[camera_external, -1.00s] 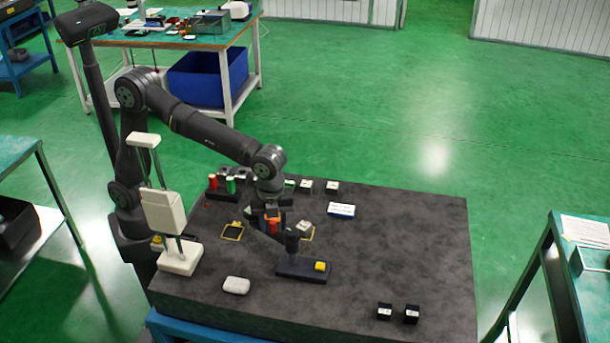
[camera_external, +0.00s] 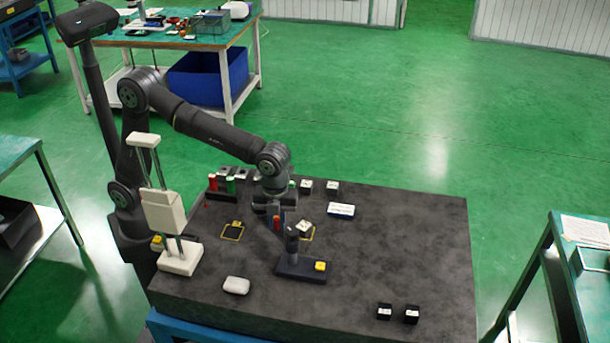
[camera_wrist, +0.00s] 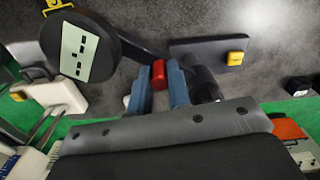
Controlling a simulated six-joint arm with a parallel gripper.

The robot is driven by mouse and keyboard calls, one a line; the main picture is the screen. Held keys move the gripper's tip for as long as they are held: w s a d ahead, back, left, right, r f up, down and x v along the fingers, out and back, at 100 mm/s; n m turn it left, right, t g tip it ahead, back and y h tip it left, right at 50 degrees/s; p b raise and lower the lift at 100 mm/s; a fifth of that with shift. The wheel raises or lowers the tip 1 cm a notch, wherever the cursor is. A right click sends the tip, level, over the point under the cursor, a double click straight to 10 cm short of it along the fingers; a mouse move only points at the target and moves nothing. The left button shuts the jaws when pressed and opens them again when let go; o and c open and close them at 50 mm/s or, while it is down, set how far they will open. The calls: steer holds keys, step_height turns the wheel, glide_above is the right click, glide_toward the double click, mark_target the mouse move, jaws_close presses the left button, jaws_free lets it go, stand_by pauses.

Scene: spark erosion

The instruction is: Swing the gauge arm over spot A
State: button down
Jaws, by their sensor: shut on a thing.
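The gauge stand is a dark base (camera_external: 300,270) with a yellow button (camera_external: 320,266) and a short upright post (camera_external: 292,242). My gripper (camera_wrist: 158,88) has blue fingers closed on a red knob (camera_wrist: 158,72), beside the post. The knob also shows in the external view (camera_external: 277,223). In the wrist view a large round black part (camera_wrist: 60,40) with a pale marked label lies left of the knob, with a dark bar running towards the post. I cannot read which is spot A.
A cream height stand (camera_external: 165,212) is at left, with a white rounded piece (camera_external: 236,285) in front. Red and green cylinders (camera_external: 213,183) stand behind. The dark bench (camera_external: 400,250) is mostly clear at right.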

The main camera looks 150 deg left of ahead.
steer(key=shift+w+a+m, duration=0.3)
steer(key=shift+a+m, duration=0.65)
steer(key=shift+m, duration=0.8)
steer(key=shift+w+a+m, duration=0.35)
steer(key=shift+a+m, duration=0.55)
steer(key=shift+m, duration=0.8)
steer(key=shift+w+a+m, duration=0.3)
steer(key=shift+a+m, duration=0.65)
steer(key=shift+m, duration=0.8)
steer(key=c, duration=1.3)
jaws_free()
steer(key=shift+c, duration=0.2)
step_height(320, 180, up, 18)
steer(key=shift+f, duration=0.25)
steer(key=shift+f, duration=0.15)
